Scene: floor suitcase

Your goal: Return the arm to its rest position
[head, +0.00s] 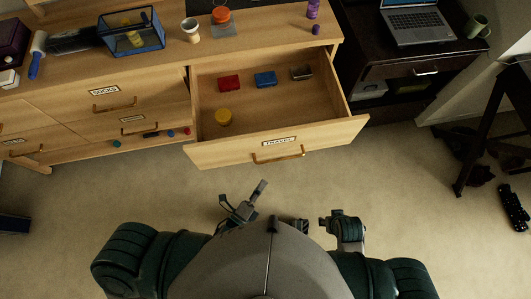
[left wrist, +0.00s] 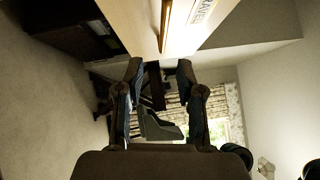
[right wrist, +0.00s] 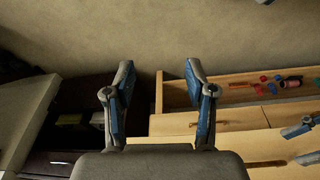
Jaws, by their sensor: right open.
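My left gripper (head: 244,203) is in front of my body, below the open travel drawer (head: 212,156) in the head view. In the left wrist view its two fingers (left wrist: 160,82) stand apart with nothing between them. My right gripper (head: 328,221) is close to my body on the right in the head view, partly hidden by my arm. In the right wrist view its fingers (right wrist: 158,85) are spread and empty. Both grippers are apart from the drawer and the furniture.
The drawer holds a red item (head: 229,82), a blue item (head: 265,79), a yellow round item (head: 223,117) and a small metallic item (head: 302,73). A dark desk (head: 385,72) with a laptop (head: 415,24) stands right of the dresser.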

